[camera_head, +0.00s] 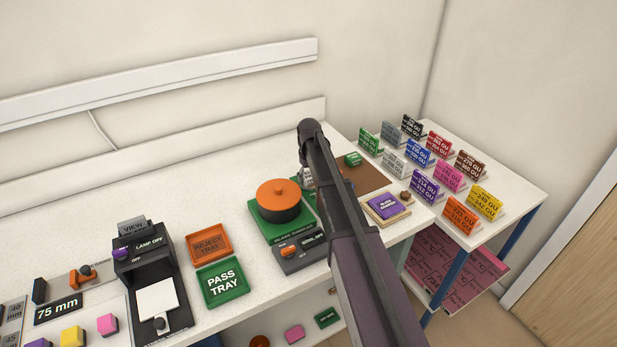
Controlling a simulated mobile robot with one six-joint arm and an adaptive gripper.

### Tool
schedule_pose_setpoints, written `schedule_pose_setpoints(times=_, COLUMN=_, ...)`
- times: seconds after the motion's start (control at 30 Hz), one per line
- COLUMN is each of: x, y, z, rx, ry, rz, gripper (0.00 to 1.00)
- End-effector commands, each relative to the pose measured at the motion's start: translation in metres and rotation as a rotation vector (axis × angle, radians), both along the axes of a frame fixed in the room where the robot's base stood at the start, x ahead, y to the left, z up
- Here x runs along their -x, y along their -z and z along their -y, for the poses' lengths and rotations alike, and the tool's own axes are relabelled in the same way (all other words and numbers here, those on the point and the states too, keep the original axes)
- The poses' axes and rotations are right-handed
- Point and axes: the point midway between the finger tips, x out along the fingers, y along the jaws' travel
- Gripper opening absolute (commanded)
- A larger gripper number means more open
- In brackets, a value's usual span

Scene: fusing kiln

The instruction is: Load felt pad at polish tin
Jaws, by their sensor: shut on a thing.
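My gripper (307,180) hangs below the far end of my arm, mostly hidden behind the dark arm link. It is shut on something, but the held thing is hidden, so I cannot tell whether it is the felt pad. I cannot make out a felt pad elsewhere. A round orange-lidded pot (279,194) stands on a green base (263,228) left of my arm; no readable label tells me whether it is the polish tin. A purple labelled block (384,206) lies on a small pale tray (370,213) right of my arm, with a small brown knob-like piece (405,196) beside it.
A brown mat (370,177) with a green block (352,159) lies behind the arm. An orange reject tray (208,244) and green pass tray (222,283) sit left. A black lamp viewer (150,260) stands further left. Several coloured label stands fill the right side table (500,181).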

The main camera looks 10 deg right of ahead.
Motion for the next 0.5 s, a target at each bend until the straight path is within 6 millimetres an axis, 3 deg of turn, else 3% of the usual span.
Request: schedule_pose_setpoints(times=0.5, x=0.001, y=-0.025, z=0.0, rx=0.0, ry=0.0, rz=-0.001, gripper=0.39)
